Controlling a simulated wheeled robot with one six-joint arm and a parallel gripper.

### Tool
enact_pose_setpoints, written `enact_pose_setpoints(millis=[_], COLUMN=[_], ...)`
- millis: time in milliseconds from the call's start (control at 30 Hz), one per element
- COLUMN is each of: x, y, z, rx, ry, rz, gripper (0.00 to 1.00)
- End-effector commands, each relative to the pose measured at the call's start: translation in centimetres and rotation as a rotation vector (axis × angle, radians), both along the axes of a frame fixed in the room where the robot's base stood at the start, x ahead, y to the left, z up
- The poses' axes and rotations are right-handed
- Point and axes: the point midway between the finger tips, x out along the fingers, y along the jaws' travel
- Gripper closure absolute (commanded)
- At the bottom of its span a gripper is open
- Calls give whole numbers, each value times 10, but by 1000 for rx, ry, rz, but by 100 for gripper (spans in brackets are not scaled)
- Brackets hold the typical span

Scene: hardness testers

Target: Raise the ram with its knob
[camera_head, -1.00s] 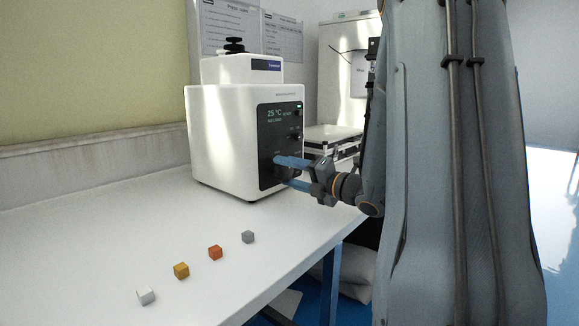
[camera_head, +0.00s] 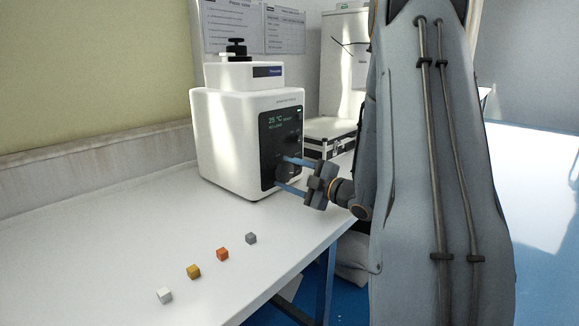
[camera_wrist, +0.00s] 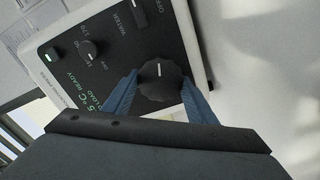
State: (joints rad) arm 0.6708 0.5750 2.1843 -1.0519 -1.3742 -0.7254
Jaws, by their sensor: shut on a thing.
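My gripper (camera_head: 281,172) reaches the lower part of this panel from the right. In the wrist view, its blue fingers are shut on a large black knob (camera_wrist: 160,80), one on each side. The knob has a white pointer line. A smaller black knob (camera_wrist: 91,50) sits on the same panel. The ram itself cannot be made out; a black stacked knob (camera_head: 236,46) tops the machine.
White, yellow, orange and grey cubes lie in a row on the white bench (camera_head: 110,230); the grey cube (camera_head: 251,238) is nearest the machine. A dark-edged case (camera_head: 325,128) stands behind my arm. The bench's right edge runs below my gripper.

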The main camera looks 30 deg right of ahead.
Motion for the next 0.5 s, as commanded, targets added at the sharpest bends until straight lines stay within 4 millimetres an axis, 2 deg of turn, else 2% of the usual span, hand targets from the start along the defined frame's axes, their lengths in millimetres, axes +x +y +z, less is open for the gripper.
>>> enact_pose_setpoints(millis=[200,500], x=[-1,-1], y=[0,-1], z=[2,2], rx=[179,358], ry=[67,133], rz=[0,-1], gripper=[71,71])
